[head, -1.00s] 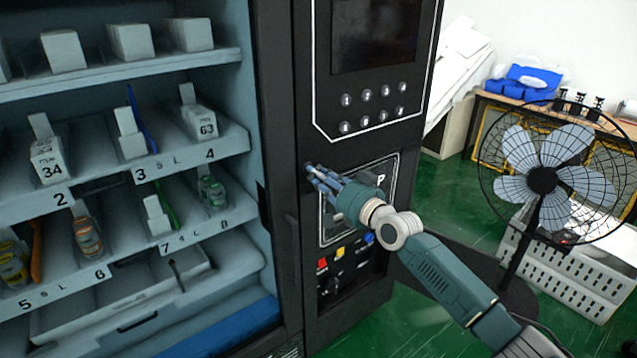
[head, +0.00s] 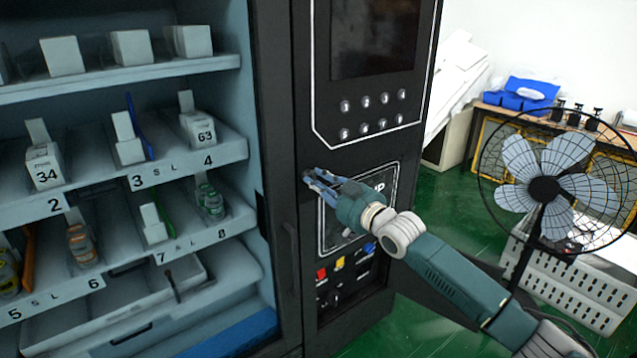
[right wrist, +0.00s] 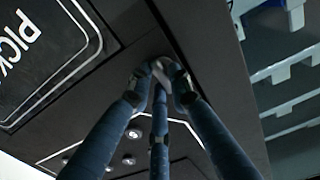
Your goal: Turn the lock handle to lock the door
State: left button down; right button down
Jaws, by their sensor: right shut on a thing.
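The black vending machine door front (head: 340,160) stands upright in the head view, with a keypad and a framed panel. My right gripper (head: 310,178) touches the black front left of the framed panel. In the right wrist view, its blue fingers (right wrist: 160,78) are closed together on a small pale metallic piece, which looks like the lock handle (right wrist: 158,72). The fingertips cover most of the handle, so its turn angle cannot be told. In the head view the handle is hidden behind the fingers. My left gripper is not in view.
Shelves with boxes and bottles (head: 210,203) fill the left side. Coloured buttons (head: 340,263) sit below my right gripper. A standing fan (head: 545,190) and a white crate (head: 590,290) are at the right. Green floor (head: 450,205) shows between machine and fan.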

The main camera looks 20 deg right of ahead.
jog(key=shift+d+f+n, duration=0.1)
jog(key=shift+f+n, duration=0.1)
jog(key=shift+n, duration=0.3)
jog(key=c, duration=1.5)
grip_release()
jog(key=shift+c, duration=0.2)
jog(key=shift+r, duration=0.1)
jog(key=shift+s, duration=0.1)
jog(key=v, duration=1.2)
